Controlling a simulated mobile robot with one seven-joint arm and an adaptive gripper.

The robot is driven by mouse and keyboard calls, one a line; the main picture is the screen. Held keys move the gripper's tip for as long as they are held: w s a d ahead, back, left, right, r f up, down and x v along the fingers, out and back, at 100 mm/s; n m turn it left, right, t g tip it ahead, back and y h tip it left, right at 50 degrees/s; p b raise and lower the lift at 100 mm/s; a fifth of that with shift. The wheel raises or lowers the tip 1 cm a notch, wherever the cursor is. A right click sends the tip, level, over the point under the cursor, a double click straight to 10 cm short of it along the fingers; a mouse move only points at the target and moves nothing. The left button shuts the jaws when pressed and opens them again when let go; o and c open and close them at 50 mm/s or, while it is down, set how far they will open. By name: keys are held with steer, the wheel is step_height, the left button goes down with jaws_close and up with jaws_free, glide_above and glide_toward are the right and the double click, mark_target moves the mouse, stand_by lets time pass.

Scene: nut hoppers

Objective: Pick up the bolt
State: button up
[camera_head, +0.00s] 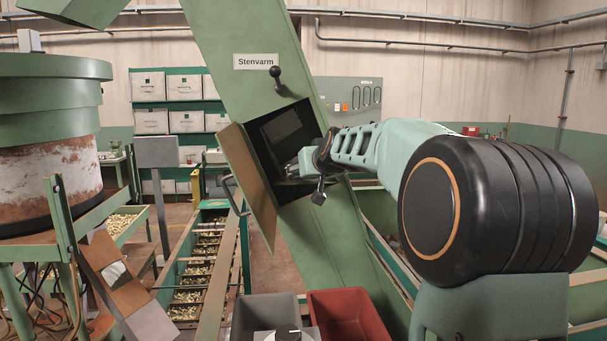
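I cannot make out a bolt clearly in this view. My gripper (312,178) is at the open hatch (281,136) of the slanted green chute (254,82), with its end at the right side of the dark opening. One dark fingertip points down below it. The gripper is small and seen from behind and the side, so its opening and anything between its fingers cannot be told. The inside of the hatch is dark and partly covered by the gripper.
The hatch door (249,190) hangs open at the left. A grey bin (266,311) and a red bin (347,316) stand below. A trough (243,262) with many small brass-coloured parts runs at the left. A round green hopper (50,95) stands far left. Shelves (167,102) are behind.

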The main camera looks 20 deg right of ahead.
mark_target(303, 181)
steer(key=x, duration=0.1)
steer(key=p+x, duration=0.1)
steer(key=x, duration=0.1)
steer(key=p+x, duration=0.1)
steer(key=shift+w+d+r, duration=0.1)
steer(key=shift+w+r, duration=0.15)
steer(key=shift+w+f+p, duration=0.3)
steer(key=shift+w+p, duration=0.05)
steer(key=shift+w, duration=0.15)
steer(key=shift+d, duration=0.1)
steer(key=shift+c, duration=0.2)
steer(key=c, duration=0.8)
